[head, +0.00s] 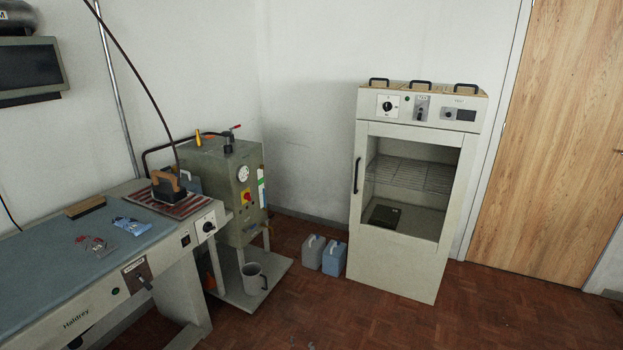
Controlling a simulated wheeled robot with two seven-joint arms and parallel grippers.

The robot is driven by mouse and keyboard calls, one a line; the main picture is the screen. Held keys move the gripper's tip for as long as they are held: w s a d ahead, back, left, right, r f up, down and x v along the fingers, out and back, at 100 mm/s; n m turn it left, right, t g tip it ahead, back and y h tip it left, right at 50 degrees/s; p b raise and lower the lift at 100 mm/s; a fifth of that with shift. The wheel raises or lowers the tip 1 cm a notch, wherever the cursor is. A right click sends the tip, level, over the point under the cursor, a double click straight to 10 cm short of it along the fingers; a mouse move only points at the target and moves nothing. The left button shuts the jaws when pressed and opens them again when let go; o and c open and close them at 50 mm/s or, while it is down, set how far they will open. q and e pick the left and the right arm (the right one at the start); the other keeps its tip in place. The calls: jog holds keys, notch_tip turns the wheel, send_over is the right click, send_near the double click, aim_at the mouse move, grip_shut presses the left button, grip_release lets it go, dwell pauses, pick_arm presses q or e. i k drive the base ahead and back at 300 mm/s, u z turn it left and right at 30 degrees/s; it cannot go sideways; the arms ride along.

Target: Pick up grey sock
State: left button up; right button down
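I cannot make out a grey sock in the head view. A small, faint pale spot (310,345) on the floor at the bottom edge is too small to identify. A dark flat item (385,215) lies on the floor of the cabinet; I cannot tell what it is. A blue and white item (131,225) and a small red and white item (92,245) lie on the blue-grey table top. Neither of my grippers is in view.
The ironing table (60,262) fills the left, with an iron (168,188) on a striped rest. A grey-green boiler (222,190) stands behind it. The cabinet (392,272) stands right of centre. Floor in front is clear.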

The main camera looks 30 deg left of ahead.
aim_at(96, 247)
jog(key=u, duration=0.05)
jog(key=i, duration=1.95)
jog(key=u, duration=0.9)
jog(key=i, duration=0.95)
jog(key=u, duration=1.7)
jog(key=i, duration=0.65)
jog(key=u, duration=0.4)
